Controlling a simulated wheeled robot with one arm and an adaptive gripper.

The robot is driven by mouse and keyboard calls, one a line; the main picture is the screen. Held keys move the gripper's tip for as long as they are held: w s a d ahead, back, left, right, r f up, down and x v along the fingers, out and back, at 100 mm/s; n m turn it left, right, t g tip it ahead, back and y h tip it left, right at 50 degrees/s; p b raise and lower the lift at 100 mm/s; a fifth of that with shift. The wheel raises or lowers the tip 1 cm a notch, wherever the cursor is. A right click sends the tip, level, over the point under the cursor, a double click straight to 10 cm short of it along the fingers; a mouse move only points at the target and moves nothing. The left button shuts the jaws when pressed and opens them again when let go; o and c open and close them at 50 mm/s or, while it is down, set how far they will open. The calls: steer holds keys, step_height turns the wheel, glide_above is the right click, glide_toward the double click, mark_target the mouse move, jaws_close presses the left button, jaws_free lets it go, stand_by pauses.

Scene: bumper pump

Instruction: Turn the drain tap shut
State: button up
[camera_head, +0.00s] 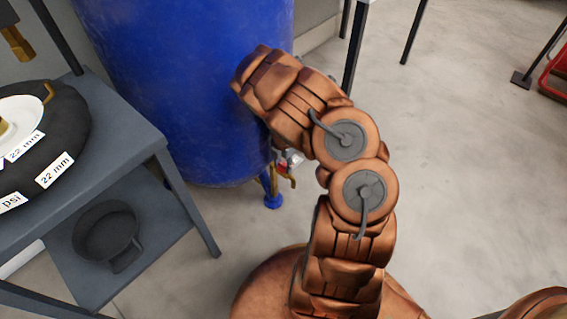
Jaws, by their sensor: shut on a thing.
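The drain tap (284,175) is a small brass-coloured fitting with some red on it, low at the right side of the blue tank (185,80). My gripper (291,158) shows only as a small grey patch right at the tap, below my copper-coloured arm. It is shut on the tap's handle. My arm hides most of the gripper and the upper part of the tap, so the fingers and the handle's angle cannot be made out.
A grey bench (130,130) stands at the left, with a black round item with "22 mm" labels (75,135) on top and a dark pan (105,235) on its lower shelf. A blue tank foot (271,198) is close to the tap.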

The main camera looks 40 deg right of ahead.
mark_target(283, 165)
steer(key=o, duration=1.1)
steer(key=shift+o, duration=0.2)
steer(key=shift+r, duration=0.1)
step_height(283, 165, up, 12)
stand_by(0.6)
